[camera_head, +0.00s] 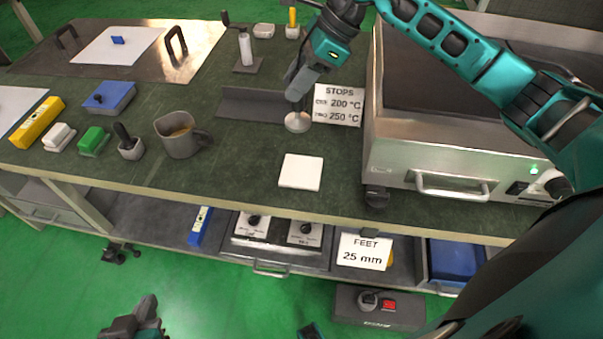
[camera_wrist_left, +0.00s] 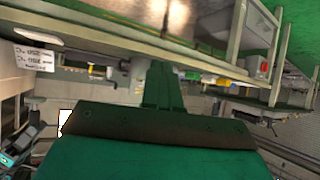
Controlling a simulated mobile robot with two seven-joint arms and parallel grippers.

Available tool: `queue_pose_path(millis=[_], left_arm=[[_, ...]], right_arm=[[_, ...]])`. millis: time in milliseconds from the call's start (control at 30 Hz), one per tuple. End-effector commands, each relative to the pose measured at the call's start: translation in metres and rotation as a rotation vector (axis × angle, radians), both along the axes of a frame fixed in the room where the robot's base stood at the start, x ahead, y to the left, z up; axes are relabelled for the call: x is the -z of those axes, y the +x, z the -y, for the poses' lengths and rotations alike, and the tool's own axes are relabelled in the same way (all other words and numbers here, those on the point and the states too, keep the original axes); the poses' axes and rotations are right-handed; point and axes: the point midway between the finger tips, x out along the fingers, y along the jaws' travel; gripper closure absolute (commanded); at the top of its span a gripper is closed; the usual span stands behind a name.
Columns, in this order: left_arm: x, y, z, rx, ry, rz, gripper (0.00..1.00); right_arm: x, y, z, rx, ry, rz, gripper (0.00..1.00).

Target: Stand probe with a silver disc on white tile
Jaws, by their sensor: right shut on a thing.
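The probe's silver disc (camera_head: 298,122) is at the lower end of my right gripper (camera_head: 298,97), beside the sign about stops. My right gripper is shut on the probe and hides most of its upper part. I cannot tell whether the disc touches the bench. The white tile (camera_head: 300,172) lies flat and bare on the bench, nearer to me than the disc and apart from it. My left gripper (camera_head: 143,318) is low at the bottom left of the head view, in front of the bench and far from the tile; its fingers are unclear.
A steel heating unit (camera_head: 430,156) with a front handle stands right of the tile. A dark angled bar (camera_head: 250,103) and the stops sign (camera_head: 339,106) are behind the tile. A grey mug (camera_head: 178,138) stands to the left. The bench around the tile is clear.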

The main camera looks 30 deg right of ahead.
Motion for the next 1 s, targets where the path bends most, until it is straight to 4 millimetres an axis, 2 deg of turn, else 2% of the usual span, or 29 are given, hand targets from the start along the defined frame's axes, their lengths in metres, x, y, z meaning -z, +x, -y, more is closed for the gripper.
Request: queue_pose_path(millis=[200,367,467,800,1000], left_arm=[[0.002,0.004,0.003,0.008,-0.005,0.010,1.00],[0.003,0.005,0.003,0.009,-0.004,0.012,1.00],[0.005,0.006,0.003,0.009,-0.005,0.012,1.00],[0.009,0.007,0.006,0.013,-0.012,0.015,1.00],[0.014,0.007,0.007,0.013,-0.012,0.014,1.00]], right_arm=[[-0.020,0.010,0.012,0.227,0.000,0.004,1.00],[-0.021,0.012,0.015,0.291,0.001,-0.002,1.00],[-0.004,0.012,0.015,0.299,0.000,-0.007,1.00],[0.087,0.012,0.015,0.298,0.002,-0.009,1.00],[0.124,0.012,0.015,0.297,0.001,-0.004,1.00]])
